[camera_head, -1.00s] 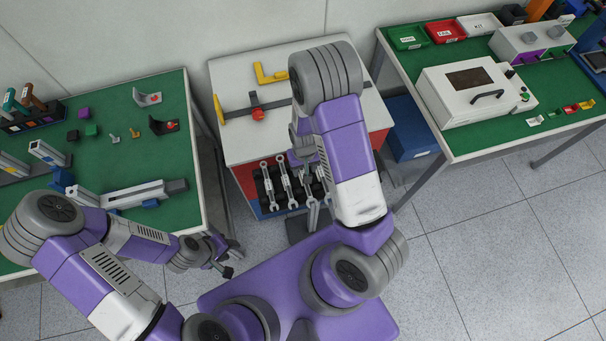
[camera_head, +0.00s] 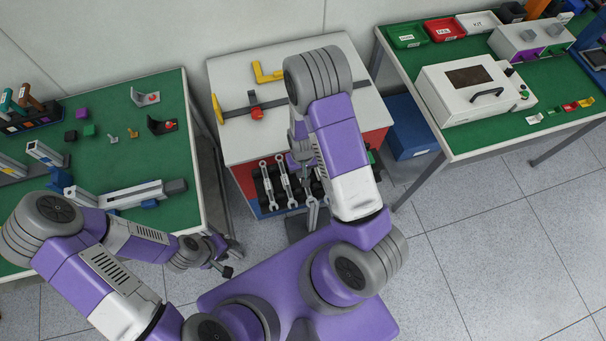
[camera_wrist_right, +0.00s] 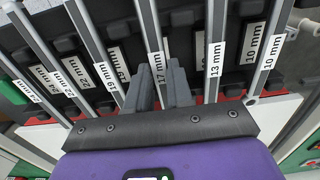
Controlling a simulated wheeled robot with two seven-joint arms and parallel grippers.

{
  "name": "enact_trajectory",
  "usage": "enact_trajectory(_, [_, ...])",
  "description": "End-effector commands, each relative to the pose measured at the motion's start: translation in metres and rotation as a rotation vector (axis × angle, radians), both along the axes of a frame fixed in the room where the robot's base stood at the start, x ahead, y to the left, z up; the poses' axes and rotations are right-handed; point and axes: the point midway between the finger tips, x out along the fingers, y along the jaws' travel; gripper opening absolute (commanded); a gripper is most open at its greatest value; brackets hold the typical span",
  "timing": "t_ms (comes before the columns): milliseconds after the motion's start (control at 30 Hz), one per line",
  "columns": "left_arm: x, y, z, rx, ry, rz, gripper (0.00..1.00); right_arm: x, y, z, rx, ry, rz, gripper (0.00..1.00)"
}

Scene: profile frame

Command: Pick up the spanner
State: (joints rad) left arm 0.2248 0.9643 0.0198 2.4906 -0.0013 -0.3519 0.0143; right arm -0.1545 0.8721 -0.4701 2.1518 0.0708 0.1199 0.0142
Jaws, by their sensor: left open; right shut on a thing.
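Several steel spanners (camera_head: 282,182) hang side by side on a dark rack at the front of the middle cabinet. In the right wrist view they carry size labels, among them 24, 19, 17, 13 and 10 mm. My right gripper (camera_wrist_right: 162,86) is shut on the spanner labelled 17 mm (camera_wrist_right: 151,32), with one finger on each side of its shaft. The spanner's lower end is hidden by the gripper. In the head view my right arm covers most of this gripper and part of the rack. My left gripper (camera_head: 229,262) is open and empty, right of the left table's front corner.
Neighbouring spanners, labelled 19 mm (camera_wrist_right: 97,45) and 13 mm (camera_wrist_right: 215,45), hang close on both sides of the held one. The cabinet top (camera_head: 235,140) bears a clamp (camera_head: 257,112) and a yellow angle piece (camera_head: 268,73). Green-topped tables stand left (camera_head: 165,165) and right (camera_head: 480,135).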

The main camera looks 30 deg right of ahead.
Motion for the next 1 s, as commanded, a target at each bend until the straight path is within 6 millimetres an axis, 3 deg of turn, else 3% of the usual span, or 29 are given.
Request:
enact_trajectory(267, [0.000,0.000,0.002,0.000,0.000,0.000,0.43,0.001,0.000,0.011,0.000,-0.003,0.002,0.00])
enact_trajectory(700, [0.000,0.000,0.015,0.000,0.000,0.000,0.43,0.001,0.000,0.091,0.000,-0.003,0.002,0.00])
enact_trajectory(1000, [0.000,0.000,0.016,0.000,0.000,0.000,0.43,0.000,0.000,0.101,0.000,0.001,-0.001,0.00])
